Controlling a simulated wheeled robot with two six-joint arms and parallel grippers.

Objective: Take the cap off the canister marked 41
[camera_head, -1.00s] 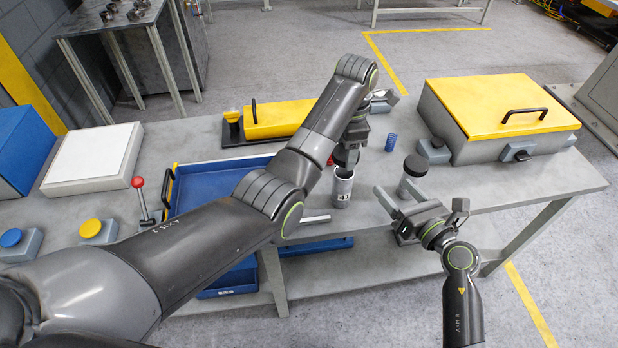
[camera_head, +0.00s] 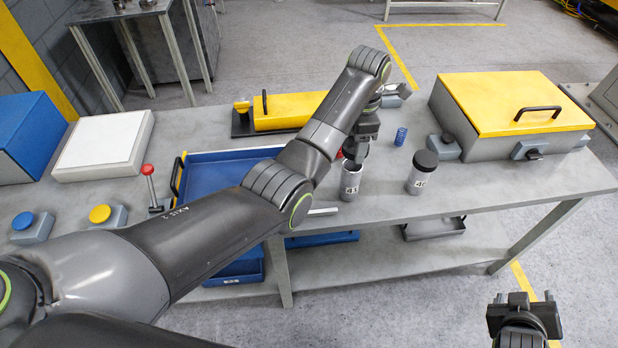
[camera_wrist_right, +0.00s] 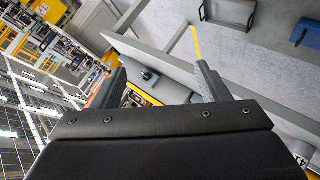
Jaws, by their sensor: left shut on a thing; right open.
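The canister marked 41 (camera_head: 350,185) stands upright on the grey bench, pale with a dark opening and a light rim at its top. My left gripper (camera_head: 357,152) is directly above it, shut on a dark piece that looks like its cap; the fingers and wrist partly hide it. I cannot tell exactly how far the piece is from the rim. My right gripper (camera_head: 523,302) is open and empty, low at the front right, off the bench. Its fingers also show apart in the right wrist view (camera_wrist_right: 160,80).
A second canister (camera_head: 421,181), marked 40, stands to the right with its black cap (camera_head: 426,159) on. A yellow-lidded box (camera_head: 510,105) fills the bench's right end, and a blue tray (camera_head: 215,178) lies left under my arm.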

